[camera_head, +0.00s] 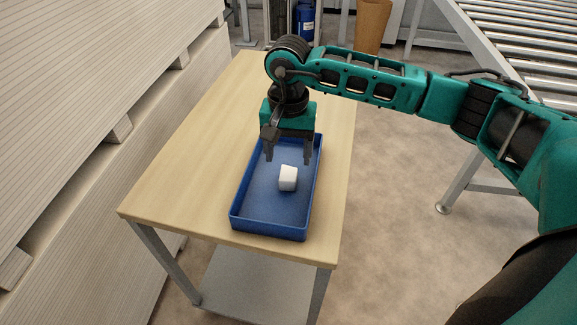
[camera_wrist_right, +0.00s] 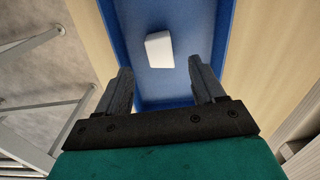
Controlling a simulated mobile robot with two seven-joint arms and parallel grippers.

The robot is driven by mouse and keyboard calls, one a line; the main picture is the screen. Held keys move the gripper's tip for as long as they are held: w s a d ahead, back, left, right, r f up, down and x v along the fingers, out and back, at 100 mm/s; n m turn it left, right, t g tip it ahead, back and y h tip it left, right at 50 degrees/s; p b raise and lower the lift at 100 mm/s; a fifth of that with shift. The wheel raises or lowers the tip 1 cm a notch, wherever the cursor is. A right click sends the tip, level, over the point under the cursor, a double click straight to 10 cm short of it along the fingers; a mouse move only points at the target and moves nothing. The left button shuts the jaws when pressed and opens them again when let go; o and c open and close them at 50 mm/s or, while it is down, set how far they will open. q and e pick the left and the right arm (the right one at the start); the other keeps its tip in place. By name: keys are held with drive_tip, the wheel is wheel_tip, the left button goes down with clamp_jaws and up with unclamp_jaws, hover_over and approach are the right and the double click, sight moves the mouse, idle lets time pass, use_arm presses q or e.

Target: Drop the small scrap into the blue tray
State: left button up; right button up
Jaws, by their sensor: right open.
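The small scrap (camera_head: 288,178) is a white block. It appears to lie inside the blue tray (camera_head: 268,234), on its floor right of the middle. The tray sits on a wooden table. My right gripper (camera_head: 288,158) is over the tray, with its fingers pointing down, open and empty. In the right wrist view, the scrap (camera_wrist_right: 159,49) shows beyond the spread fingertips (camera_wrist_right: 160,80), apart from both, with the blue tray (camera_wrist_right: 223,30) around it. My left gripper is in neither view.
The wooden table (camera_head: 180,185) has bare top left of the tray. Stacked pale boards (camera_head: 90,110) stand close along its left side. A roller conveyor (camera_head: 510,40) is at the upper right. A blue container (camera_head: 305,22) and a brown bin (camera_head: 372,25) stand behind the table.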

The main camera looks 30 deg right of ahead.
sight(288, 174)
wheel_tip(288, 174, up, 6)
drive_tip(key=shift+f, duration=0.25)
idle(0.5)
